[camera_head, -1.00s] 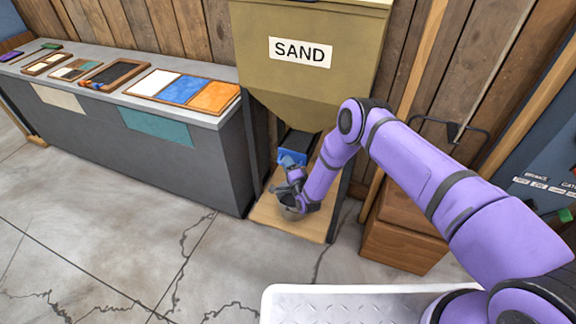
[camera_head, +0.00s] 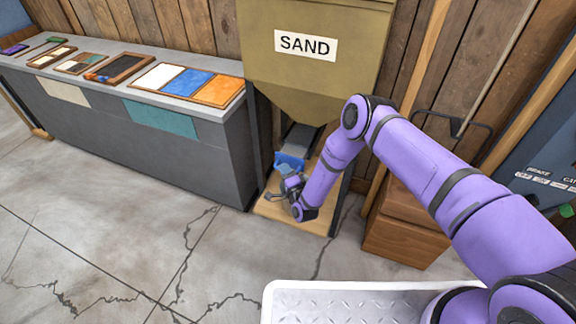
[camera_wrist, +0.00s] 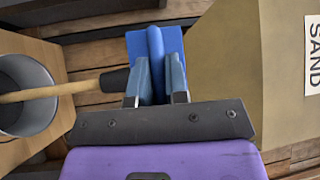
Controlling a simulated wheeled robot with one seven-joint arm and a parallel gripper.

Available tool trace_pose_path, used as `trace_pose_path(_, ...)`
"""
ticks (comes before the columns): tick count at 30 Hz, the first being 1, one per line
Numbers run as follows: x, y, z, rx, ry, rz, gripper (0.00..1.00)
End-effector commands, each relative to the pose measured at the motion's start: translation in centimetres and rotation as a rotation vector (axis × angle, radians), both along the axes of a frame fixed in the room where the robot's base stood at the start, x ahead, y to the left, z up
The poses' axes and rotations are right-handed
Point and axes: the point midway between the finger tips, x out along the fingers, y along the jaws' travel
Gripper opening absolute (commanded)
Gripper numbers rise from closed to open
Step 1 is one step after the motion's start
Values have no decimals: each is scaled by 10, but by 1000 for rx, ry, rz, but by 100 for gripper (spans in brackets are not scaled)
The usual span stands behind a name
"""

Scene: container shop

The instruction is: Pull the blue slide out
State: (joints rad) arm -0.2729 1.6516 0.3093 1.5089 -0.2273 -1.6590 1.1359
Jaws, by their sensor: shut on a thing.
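The blue slide (camera_head: 290,161) sits at the mouth of the chute under the sand hopper (camera_head: 318,80). My gripper (camera_head: 288,176) is at its front. In the wrist view, the blue slide (camera_wrist: 155,38) has an upright rib, and my gripper (camera_wrist: 156,82) is shut on this rib with a finger on each side. My fingers and wrist hide the lower part of the slide. In the wrist view the hopper (camera_wrist: 228,70) is on the right, with its SAND label at the edge.
A metal bucket (camera_wrist: 42,108) with a wooden handle (camera_wrist: 60,92) shows at the left of the wrist view, close to my gripper. The wooden base board (camera_head: 290,220) lies below. A grey counter (camera_head: 200,150) stands left, a wooden box (camera_head: 405,235) right. Open floor lies in front.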

Motion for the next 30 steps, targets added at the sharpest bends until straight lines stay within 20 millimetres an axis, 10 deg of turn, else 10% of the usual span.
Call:
trace_pose_path(8, -5, 2, -2, 0, 5, 5, 0)
trace_pose_path(9, -6, 2, -2, 0, 5, 5, 24)
trace_pose_path(12, -5, 2, -2, -1, 5, 4, 40)
trace_pose_path(30, -44, -18, -8, -1, 8, 2, 40)
